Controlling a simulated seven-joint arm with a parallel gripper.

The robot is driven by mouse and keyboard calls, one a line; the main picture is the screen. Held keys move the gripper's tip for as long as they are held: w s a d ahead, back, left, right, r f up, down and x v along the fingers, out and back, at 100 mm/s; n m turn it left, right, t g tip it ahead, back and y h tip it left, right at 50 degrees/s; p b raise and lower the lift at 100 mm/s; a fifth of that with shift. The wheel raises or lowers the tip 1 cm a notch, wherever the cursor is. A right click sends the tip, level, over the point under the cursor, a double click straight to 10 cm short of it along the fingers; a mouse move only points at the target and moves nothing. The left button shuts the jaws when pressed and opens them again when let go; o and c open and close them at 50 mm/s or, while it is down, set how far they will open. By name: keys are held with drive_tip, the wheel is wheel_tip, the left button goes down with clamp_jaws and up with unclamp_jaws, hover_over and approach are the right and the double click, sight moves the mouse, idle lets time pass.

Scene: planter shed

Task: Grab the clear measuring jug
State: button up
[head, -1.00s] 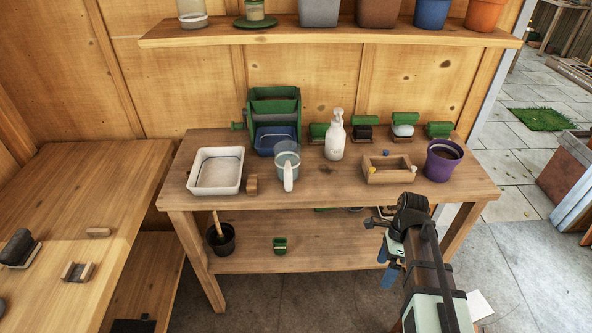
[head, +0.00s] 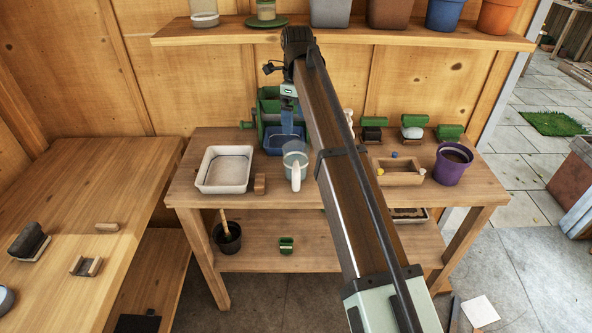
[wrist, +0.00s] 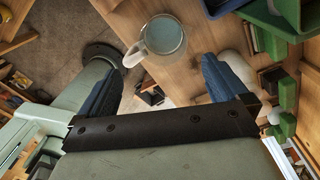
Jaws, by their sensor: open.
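The clear measuring jug (head: 293,156) stands upright on the workbench (head: 330,198), with its pale handle towards me. In the wrist view the jug (wrist: 163,38) shows from above, beyond the gap between the fingertips, with its handle at lower left. My gripper (head: 287,128) is above and behind the jug in the head view, over the blue bin's area. In the wrist view its two blue fingers (wrist: 163,75) are spread wide with nothing between them. The jug appears apart from the fingers.
A white tray (head: 225,170) and a small wooden block (head: 260,184) stand left of the jug. The green unit with a blue bin (head: 272,142) is behind it. My arm mostly hides the white spray bottle (head: 348,122). A wooden box (head: 398,176) and purple pot (head: 452,164) stand right.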

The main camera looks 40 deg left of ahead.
hover_over(295, 154)
drive_tip(key=s+d, duration=0.2)
drive_tip(key=s, duration=0.1)
wheel_tip(295, 154, down, 8)
drive_tip(key=shift+w+d+f, duration=0.1)
drive_tip(key=shift+w+f, duration=0.05)
drive_tip(key=shift+f, duration=1.2)
drive_tip(key=shift+w+d+f, duration=0.1)
drive_tip(key=shift+f, duration=1.2)
drive_tip(key=shift+c, duration=0.2)
drive_tip(key=c, duration=1)
